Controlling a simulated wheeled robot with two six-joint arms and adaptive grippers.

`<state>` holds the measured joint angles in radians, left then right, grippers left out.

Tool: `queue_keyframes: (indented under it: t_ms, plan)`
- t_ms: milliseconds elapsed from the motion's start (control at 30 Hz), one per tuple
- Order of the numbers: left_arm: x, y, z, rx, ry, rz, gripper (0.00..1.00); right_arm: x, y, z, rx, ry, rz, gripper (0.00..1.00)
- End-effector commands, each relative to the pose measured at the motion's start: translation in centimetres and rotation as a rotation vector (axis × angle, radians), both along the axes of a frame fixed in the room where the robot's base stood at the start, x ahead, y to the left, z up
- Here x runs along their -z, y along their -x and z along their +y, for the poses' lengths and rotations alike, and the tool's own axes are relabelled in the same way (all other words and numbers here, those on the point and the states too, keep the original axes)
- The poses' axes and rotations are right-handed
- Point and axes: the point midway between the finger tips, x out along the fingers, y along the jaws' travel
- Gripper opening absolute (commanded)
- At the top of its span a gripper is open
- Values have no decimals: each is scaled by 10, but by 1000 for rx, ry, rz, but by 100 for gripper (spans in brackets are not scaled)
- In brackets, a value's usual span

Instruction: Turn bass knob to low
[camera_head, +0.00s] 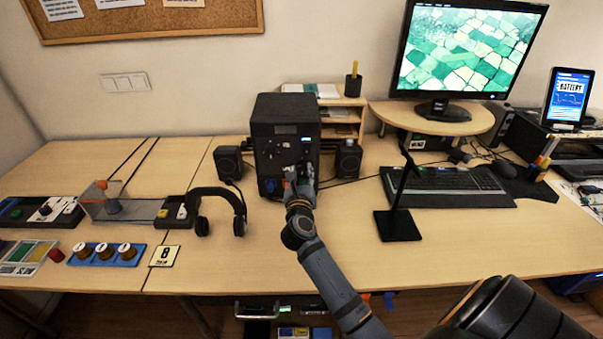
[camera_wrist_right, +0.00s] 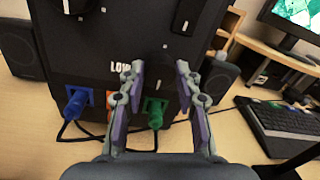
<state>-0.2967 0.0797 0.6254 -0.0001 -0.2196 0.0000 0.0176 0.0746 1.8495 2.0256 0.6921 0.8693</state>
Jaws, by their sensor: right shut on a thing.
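The black subwoofer box (camera_head: 287,110) stands on the desk with its control panel facing me. In the right wrist view a "LOW" label (camera_wrist_right: 122,67) is on the panel, beside a dark round knob (camera_wrist_right: 157,70). My right gripper (camera_head: 302,180) is at the panel's lower right. The knob's pointer is hard to make out. My left gripper is not in view.
Blue (camera_wrist_right: 75,103) and green (camera_wrist_right: 155,112) plugs with cables stick out below the knob. Small speakers stand left (camera_head: 228,162) and right (camera_head: 348,158) of the box. Headphones (camera_head: 222,205) lie to its left. A keyboard (camera_head: 440,186) and black stand (camera_head: 397,224) are to the right.

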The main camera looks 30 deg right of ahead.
Motion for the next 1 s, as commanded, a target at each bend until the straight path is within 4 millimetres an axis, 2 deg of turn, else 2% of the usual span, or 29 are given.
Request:
queue_keyframes:
  t_ms: [367,1000]
  plan:
    - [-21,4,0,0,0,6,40,-4,0,0,1,127,78,2]
    - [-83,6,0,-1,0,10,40,-3,-1,1,-1,635,389,2]
